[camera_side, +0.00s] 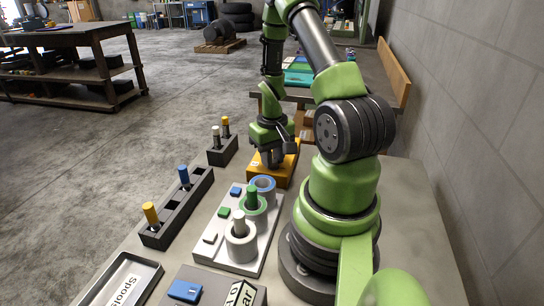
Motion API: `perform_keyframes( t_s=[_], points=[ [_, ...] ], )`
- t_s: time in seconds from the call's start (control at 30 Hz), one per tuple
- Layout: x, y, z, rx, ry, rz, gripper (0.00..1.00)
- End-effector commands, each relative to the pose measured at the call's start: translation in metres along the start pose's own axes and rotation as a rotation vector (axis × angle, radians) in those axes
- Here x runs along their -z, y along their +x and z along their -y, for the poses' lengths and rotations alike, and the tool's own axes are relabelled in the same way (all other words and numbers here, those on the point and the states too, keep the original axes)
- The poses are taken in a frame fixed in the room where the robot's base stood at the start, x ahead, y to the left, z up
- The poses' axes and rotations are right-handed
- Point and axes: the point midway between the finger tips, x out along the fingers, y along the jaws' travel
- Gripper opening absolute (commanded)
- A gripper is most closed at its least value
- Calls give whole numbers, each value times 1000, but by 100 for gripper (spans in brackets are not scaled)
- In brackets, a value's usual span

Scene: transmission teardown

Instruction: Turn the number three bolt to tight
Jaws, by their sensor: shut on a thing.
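An orange block (285,174) lies on the table beyond the white plate, with a small pale mark on its left end. My gripper (275,160) points down at the top of this block. Its fingers are shut on a bolt there, which they and the wrist mostly hide. I cannot read the bolt's number or tell how far it is turned.
A white plate (214,256) holds blue, green and white rings, with pegs in the green and white ones. A dark rack (160,240) with yellow and blue pegs stands left, and a smaller peg block (222,155) behind. A spool tray (88,300) is at the front.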

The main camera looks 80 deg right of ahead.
Motion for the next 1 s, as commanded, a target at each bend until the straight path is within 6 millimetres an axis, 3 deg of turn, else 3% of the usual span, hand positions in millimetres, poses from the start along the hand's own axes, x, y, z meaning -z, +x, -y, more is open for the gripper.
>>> perform_keyframes(
  t_s=[1.0],
  points=[
    [-2,-1,-3,0,949,2,0]
  ],
)
